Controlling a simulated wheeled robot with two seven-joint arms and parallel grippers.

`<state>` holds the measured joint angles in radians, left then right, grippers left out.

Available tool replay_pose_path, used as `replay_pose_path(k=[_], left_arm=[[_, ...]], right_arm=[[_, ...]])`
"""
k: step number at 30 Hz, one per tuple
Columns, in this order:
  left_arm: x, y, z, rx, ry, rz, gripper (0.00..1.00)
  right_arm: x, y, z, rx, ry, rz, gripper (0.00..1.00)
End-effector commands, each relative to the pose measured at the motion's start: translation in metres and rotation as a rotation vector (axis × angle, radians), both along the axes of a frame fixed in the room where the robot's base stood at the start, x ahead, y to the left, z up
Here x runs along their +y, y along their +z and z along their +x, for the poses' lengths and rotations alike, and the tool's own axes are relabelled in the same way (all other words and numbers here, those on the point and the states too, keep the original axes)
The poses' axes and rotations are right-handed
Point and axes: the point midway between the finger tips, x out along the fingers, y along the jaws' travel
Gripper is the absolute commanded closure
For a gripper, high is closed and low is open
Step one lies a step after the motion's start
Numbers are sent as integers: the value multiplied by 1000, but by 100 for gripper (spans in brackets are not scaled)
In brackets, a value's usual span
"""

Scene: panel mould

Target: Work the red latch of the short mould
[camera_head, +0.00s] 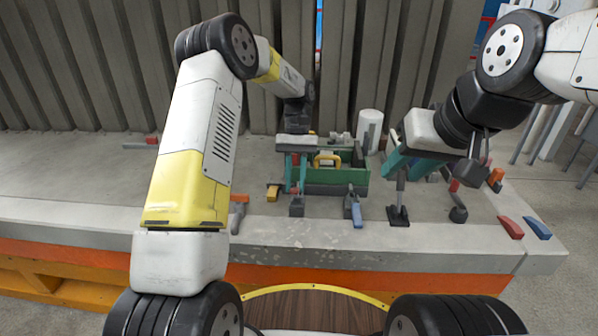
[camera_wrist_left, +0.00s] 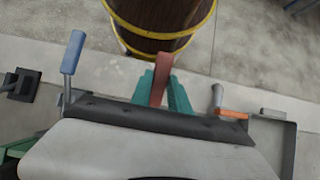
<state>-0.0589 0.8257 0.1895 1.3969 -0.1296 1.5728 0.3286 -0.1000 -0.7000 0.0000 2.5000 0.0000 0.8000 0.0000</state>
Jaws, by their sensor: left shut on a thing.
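My left gripper (camera_head: 296,176) reaches down at the mould area and is shut on the red latch. In the left wrist view the red latch (camera_wrist_left: 160,80) stands between the two teal fingers of my left gripper (camera_wrist_left: 161,92). In the head view the fingers and arm hide most of this latch. A blue-handled latch (camera_head: 356,214) lies to the right of it, also seen in the left wrist view (camera_wrist_left: 73,52). My right gripper (camera_head: 408,168) hangs to the right, its teal fingers apart, above a dark post. I see nothing held in it.
A green crate (camera_head: 335,188) with a yellow-handled thing stands just behind. A white cylinder (camera_head: 370,126) is at the back. An orange-handled latch (camera_head: 240,199) and a yellow block (camera_head: 273,193) lie left. Red (camera_head: 510,228) and blue (camera_head: 538,228) pieces lie right. The slab's far left is mostly clear.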

Motion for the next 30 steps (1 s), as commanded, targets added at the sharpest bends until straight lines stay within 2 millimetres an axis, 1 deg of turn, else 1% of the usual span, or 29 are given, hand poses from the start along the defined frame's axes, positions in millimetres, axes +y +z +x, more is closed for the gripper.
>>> replay_pose_path(k=[3,4,6,7,15,19,27,30], left_arm=[[0,0,0,-3,1,-1,100],[0,0,0,-3,1,-1,73],[0,0,0,-3,1,-1,59],[0,0,0,-3,0,0,56],[0,0,0,-2,0,0,56],[0,6,5,-3,0,0,56],[0,42,32,-5,1,-1,56],[0,53,39,-4,1,-1,56]], right_arm=[[0,0,0,0,0,0,64],[0,0,0,0,0,0,64],[0,0,0,0,0,0,64],[0,0,0,0,0,0,64],[0,0,0,0,0,0,64],[0,0,0,0,0,0,64],[0,0,0,0,0,0,64],[0,0,0,0,0,0,64]])
